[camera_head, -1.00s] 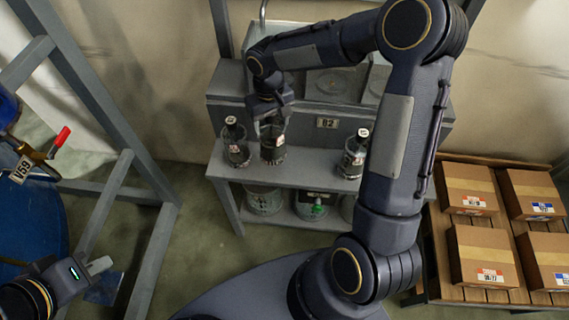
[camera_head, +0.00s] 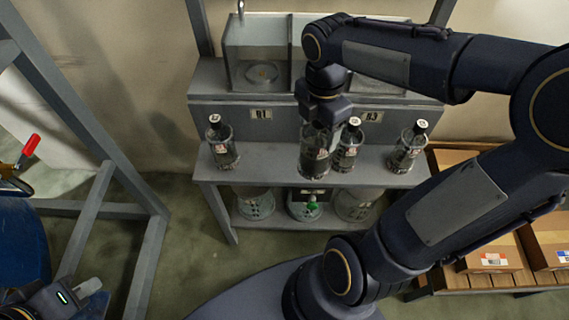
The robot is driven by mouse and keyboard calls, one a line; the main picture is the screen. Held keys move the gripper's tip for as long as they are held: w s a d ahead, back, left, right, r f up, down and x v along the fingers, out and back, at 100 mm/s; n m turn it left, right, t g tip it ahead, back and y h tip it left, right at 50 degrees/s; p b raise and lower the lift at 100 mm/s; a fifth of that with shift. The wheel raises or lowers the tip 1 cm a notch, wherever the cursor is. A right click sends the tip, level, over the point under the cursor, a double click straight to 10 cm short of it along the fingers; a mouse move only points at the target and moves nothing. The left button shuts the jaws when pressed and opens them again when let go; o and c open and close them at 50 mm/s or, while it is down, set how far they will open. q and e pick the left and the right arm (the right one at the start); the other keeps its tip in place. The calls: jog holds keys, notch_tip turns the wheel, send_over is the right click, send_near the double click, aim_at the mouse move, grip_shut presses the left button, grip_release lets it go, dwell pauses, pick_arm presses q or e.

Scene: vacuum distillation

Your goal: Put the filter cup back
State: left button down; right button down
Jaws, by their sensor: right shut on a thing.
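My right gripper (camera_head: 325,118) is shut on a clear glass cup with a label, which I take as the filter cup (camera_head: 314,154). The cup is upright, in front of the grey bench, over or on its front shelf (camera_head: 270,160). I cannot tell whether it touches the shelf. A black-capped bottle (camera_head: 347,146) stands close to its right, overlapping it in the picture. My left gripper (camera_head: 85,296) is at the bottom left, far from the bench, and only partly in view; its opening cannot be made out.
Other black-capped bottles stand at the shelf's left (camera_head: 222,142) and right (camera_head: 407,148). Behind is a glass-walled basin (camera_head: 258,62) with round seats, partly hidden by my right arm. Jars (camera_head: 255,205) stand on the lower shelf. Boxes (camera_head: 492,261) lie on a pallet at right.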

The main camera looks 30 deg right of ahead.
jog(key=shift+s+d+r+n, duration=0.1)
jog(key=shift+s+n, duration=0.4)
jog(key=shift+n, duration=0.2)
jog(key=w+a+f, duration=0.1)
jog(key=w+f, duration=1.2)
jog(key=shift+w, duration=0.4)
jog(key=shift+f, duration=0.15)
jog(key=shift+c, duration=1.1)
grip_release()
